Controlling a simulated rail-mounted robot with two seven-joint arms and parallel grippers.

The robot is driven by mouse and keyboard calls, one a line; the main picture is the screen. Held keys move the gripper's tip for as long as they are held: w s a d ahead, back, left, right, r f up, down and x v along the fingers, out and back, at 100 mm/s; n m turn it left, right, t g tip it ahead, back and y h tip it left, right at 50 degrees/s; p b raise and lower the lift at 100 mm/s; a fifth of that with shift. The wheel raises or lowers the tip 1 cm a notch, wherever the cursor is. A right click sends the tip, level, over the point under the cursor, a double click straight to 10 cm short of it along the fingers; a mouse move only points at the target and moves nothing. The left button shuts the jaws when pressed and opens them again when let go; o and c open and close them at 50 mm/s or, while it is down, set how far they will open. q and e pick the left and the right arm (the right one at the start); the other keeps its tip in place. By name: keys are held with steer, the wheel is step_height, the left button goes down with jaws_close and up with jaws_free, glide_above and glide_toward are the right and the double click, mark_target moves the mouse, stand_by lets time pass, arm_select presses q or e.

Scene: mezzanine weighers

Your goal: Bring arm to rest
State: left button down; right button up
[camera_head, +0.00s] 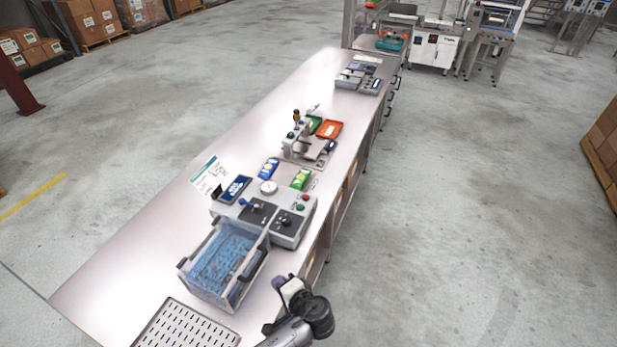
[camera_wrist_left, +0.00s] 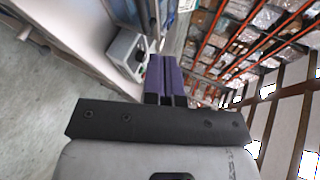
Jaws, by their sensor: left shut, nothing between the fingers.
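My left arm comes in at the bottom of the head view. Its gripper (camera_head: 278,283) is by the bench's near right edge, just right of the clear bin. In the left wrist view the purple fingers (camera_wrist_left: 165,80) are together, with nothing between them. The gripper touches nothing that I can see. My right gripper is in neither view.
A long steel bench (camera_head: 130,255) runs away from me. On it are a clear bin with blue contents (camera_head: 205,290), a grey control box (camera_head: 290,235), a perforated tray (camera_head: 185,325) and an orange tray (camera_head: 329,129). The floor (camera_head: 450,220) right of the bench is clear.

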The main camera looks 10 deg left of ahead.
arm_select(q)
steer(key=d+r+n+h, duration=0.1)
steer(key=d+r+h, duration=0.25)
steer(key=r, duration=0.25)
steer(key=d+r+n+h, duration=0.1)
steer(key=d+r+h, duration=0.1)
steer(key=r+h, duration=0.3)
steer(key=s+a+r+n+h+p, duration=0.1)
steer(key=s+a+r+h+p, duration=0.15)
steer(key=s+r, duration=0.35)
steer(key=s+a+n+g+p, duration=0.1)
steer(key=s+a+n+p, duration=0.2)
steer(key=s+a, duration=0.8)
steer(key=s+f+g+p, duration=0.1)
steer(key=s+f+g, duration=0.1)
steer(key=s, duration=0.6)
steer(key=s+a+f+g+p, duration=0.1)
steer(key=s+f+g, duration=0.1)
steer(key=s+f, duration=0.3)
steer(key=s, duration=0.3)
steer(key=shift+s+f+n+y, duration=0.15)
steer(key=shift+f+n+y, duration=0.1)
steer(key=shift+n+y, duration=0.05)
